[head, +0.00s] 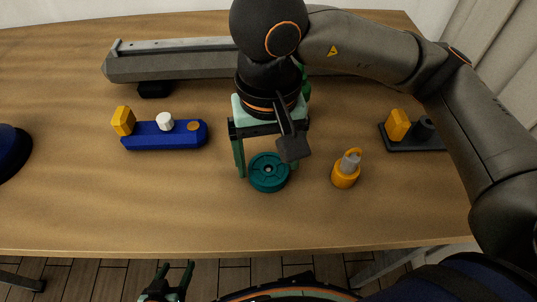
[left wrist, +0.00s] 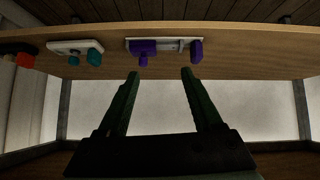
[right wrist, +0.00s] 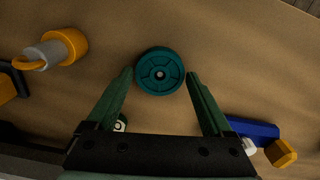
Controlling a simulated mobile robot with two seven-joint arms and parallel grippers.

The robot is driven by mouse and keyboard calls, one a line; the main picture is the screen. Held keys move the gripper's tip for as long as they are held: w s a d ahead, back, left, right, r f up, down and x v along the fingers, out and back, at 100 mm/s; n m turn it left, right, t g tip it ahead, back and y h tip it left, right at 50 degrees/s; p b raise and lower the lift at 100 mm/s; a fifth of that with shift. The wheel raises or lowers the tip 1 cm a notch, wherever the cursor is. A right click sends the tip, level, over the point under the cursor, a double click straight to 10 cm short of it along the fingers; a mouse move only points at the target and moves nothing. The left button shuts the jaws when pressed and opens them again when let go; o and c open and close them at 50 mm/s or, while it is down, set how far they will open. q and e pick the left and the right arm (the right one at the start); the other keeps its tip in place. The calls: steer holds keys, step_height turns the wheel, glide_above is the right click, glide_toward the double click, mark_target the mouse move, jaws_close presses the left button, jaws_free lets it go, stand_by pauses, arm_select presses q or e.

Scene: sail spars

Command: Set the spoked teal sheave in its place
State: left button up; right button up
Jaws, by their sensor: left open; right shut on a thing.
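The spoked teal sheave (head: 268,173) is a round disc with a hub hole, near the middle of the table. It also shows in the right wrist view (right wrist: 160,71), where its spokes are visible. My right gripper (head: 267,172) comes from above and is shut on the sheave, with one green finger on each side of its rim. I cannot tell whether the sheave touches the tabletop. My left gripper (head: 176,268) is open and empty, in front of the table's near edge. A long grey spar (head: 180,65) lies at the back, partly hidden behind my right arm.
A blue base (head: 165,142) with a yellow block, white cylinder and brass disc stands left. An orange piece (head: 345,176) with a grey top and ring stands close right of the sheave. A dark base (head: 415,142) is farther right. The front table strip is clear.

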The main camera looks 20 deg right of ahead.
steer(key=o, duration=1.3)
steer(key=shift+r, duration=0.3)
arm_select(q)
steer(key=shift+w+d+r+p, duration=0.1)
steer(key=shift+d+r+p, duration=0.2)
steer(key=shift+r, duration=0.3)
steer(key=shift+w+d+r+p, duration=0.15)
steer(key=shift+d+r+p, duration=0.05)
steer(key=shift+r+p, duration=0.3)
steer(key=shift+w+d+r+p, duration=0.1)
steer(key=shift+d+r+p, duration=0.2)
steer(key=shift+r, duration=0.35)
arm_select(e)
step_height(320, 180, up, 12)
arm_select(q)
steer(key=shift+s, duration=0.15)
arm_select(e)
steer(key=shift+f, duration=0.1)
